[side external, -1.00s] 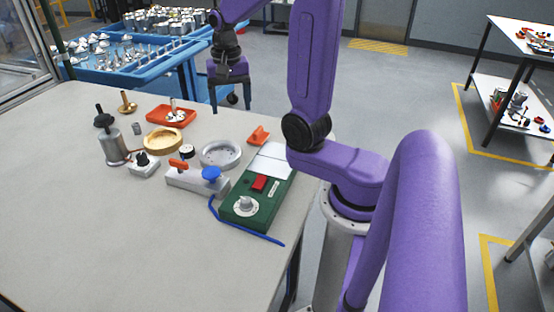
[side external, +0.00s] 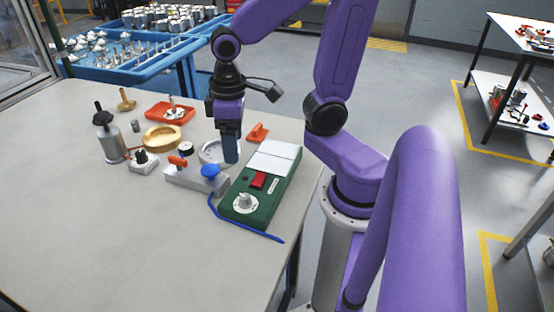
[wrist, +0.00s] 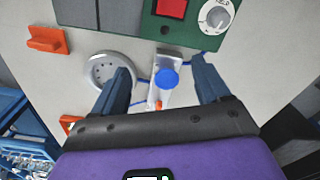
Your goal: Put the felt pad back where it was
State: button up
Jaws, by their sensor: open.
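No piece is clearly recognisable as a felt pad. A round blue cap (side external: 210,171) sits on one end of a pale block (side external: 190,178) that also carries an orange lever (side external: 177,162). In the wrist view the blue cap (wrist: 168,78) shows between my fingers. My gripper (side external: 230,158) is open and points down; in the wrist view my gripper (wrist: 163,66) has nothing between its tips that it touches. In the side view its fingers cover part of a silver dish (side external: 206,154). The height of the tips above the pieces is hard to tell.
A green box (side external: 240,208) with pale panels, a red button and a dial stands right of the block. A blue cord (side external: 255,234) runs along its front. A brass ring (side external: 163,138), orange piece (side external: 258,132) and red tray (side external: 171,112) lie behind. The front left table is clear.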

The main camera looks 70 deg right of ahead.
jog(key=s+n, duration=0.2)
jog(key=s, duration=0.1)
jog(key=s+a+n, duration=0.1)
jog(key=s+n, duration=0.1)
jog(key=s, duration=0.1)
jog(key=s+a+n, duration=0.1)
jog(key=s+n, duration=0.2)
jog(key=shift+s+a+f, duration=0.2)
jog(key=shift+f, duration=0.15)
jog(key=shift+s+n, duration=0.6)
jog(key=shift+s, duration=0.1)
